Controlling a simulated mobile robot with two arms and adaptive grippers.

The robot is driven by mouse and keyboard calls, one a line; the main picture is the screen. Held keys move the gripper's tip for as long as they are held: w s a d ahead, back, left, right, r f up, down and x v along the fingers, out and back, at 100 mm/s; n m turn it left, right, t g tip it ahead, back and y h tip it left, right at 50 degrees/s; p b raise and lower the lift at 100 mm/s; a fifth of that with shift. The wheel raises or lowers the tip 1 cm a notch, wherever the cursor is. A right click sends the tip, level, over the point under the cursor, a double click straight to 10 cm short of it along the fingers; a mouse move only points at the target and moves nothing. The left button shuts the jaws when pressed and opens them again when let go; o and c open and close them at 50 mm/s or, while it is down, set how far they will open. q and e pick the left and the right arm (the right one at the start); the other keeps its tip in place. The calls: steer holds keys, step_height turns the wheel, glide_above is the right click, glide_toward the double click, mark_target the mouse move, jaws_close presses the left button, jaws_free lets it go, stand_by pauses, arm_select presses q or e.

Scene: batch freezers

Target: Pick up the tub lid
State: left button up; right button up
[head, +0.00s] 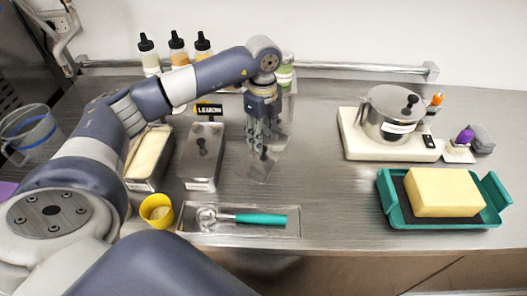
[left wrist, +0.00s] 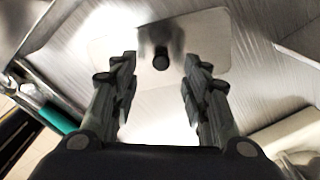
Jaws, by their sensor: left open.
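The tub lid (head: 258,173) is a flat, shiny, rounded rectangle lying on the steel counter. It also shows in the left wrist view (left wrist: 108,50), with a dark knob (left wrist: 161,62) standing up on it. My left gripper (head: 258,146) points down above the lid, open and empty. In the left wrist view my two fingers (left wrist: 158,72) are spread to either side of the knob. I cannot tell how far above the lid the fingertips are. An open tub (head: 147,160) with pale contents stands left of a lidded metal tub (head: 200,160). My right gripper is not in view.
A tray (head: 285,230) with a teal-handled scoop (head: 255,218) and a yellow cup (head: 157,210) are at the front edge. Bottles (head: 177,47) stand behind my arm. A white scale with a metal pot (head: 388,118) and a teal tray with a sponge-like block (head: 443,191) are right. Counter between is clear.

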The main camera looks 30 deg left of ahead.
mark_target(264, 148)
arm_select(q)
step_height(264, 148, down, 4)
steer(key=shift+w+f+p, duration=0.1)
steer(key=shift+p, duration=0.45)
jaws_close()
steer(key=shift+r, duration=0.2)
